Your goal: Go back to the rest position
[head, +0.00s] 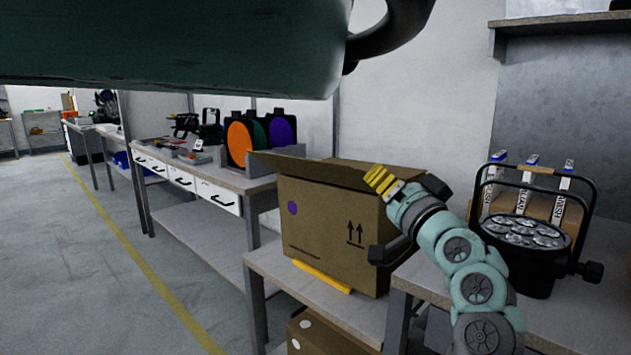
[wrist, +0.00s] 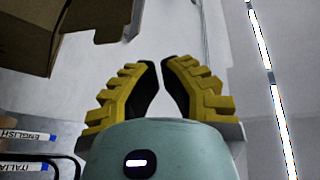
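My gripper (head: 377,178) is raised in front of the open cardboard box, at its upper right in the head view. Its yellow ribbed fingers with black pads point up and left there. In the wrist view my gripper (wrist: 161,64) shows a narrow gap between its two fingertips, and nothing is held between them. My teal arm bends up from the lower right. The cardboard box (head: 325,225) stands on a grey table with its flaps open; its inside is hidden in the head view. Part of the box (wrist: 28,30) shows at the upper left in the wrist view.
A workbench (head: 235,182) with orange, green and purple discs is behind the box. A shelf (head: 560,22) hangs at upper right. The floor at left (head: 75,260) is clear.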

